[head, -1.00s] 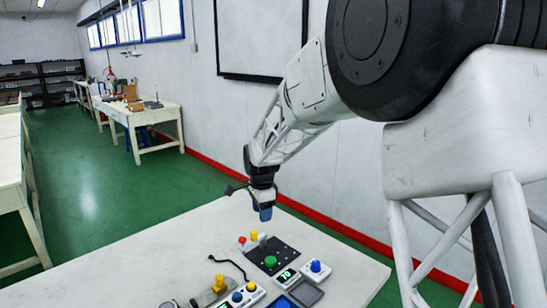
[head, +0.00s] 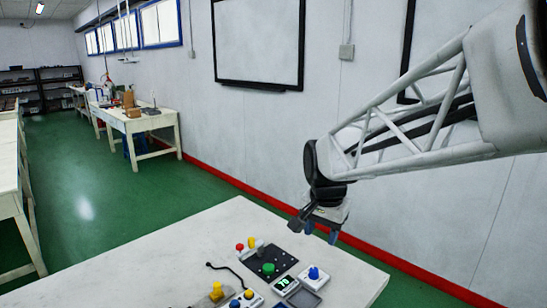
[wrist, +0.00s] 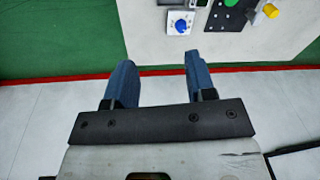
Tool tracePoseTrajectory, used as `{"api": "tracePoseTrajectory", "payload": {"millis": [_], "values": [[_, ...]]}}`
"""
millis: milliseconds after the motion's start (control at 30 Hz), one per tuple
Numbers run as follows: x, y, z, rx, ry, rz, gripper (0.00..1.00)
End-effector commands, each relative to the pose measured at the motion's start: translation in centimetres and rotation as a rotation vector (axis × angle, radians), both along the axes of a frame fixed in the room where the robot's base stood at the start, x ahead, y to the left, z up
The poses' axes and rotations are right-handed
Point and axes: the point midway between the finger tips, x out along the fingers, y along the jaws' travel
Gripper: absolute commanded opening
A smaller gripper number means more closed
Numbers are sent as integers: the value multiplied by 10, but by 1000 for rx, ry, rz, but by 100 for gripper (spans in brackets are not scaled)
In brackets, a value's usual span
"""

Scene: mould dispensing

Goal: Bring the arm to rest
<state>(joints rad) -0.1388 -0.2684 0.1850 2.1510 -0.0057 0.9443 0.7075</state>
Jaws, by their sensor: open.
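My gripper (head: 322,230) hangs above the far right edge of the white table (head: 180,248) in the head view. In the wrist view its two blue fingers (wrist: 157,85) stand apart with nothing between them, so it is open and empty. It is clear of the devices on the table. My arm reaches in from the right side of the head view.
On the table are a black plate (head: 271,257) with a green button (head: 268,268), a white box with a blue knob (head: 314,273), a grey tray (head: 303,298) and a yellow-knobbed device (head: 216,291). A white wall with a red base strip (head: 380,252) runs behind. The table's left part is bare.

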Motion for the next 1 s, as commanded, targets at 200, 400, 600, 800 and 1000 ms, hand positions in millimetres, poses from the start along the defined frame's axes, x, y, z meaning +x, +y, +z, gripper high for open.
{"api": "tracePoseTrajectory", "payload": {"millis": [200,400,600,800,1000], "values": [[-55,-25,6,-21,-28,122,50],[-105,-43,5,-44,-52,238,50],[-153,-59,-1,-71,-73,353,50],[-196,-70,-11,-99,-90,457,50],[-220,-75,-19,-117,-100,519,50]]}}
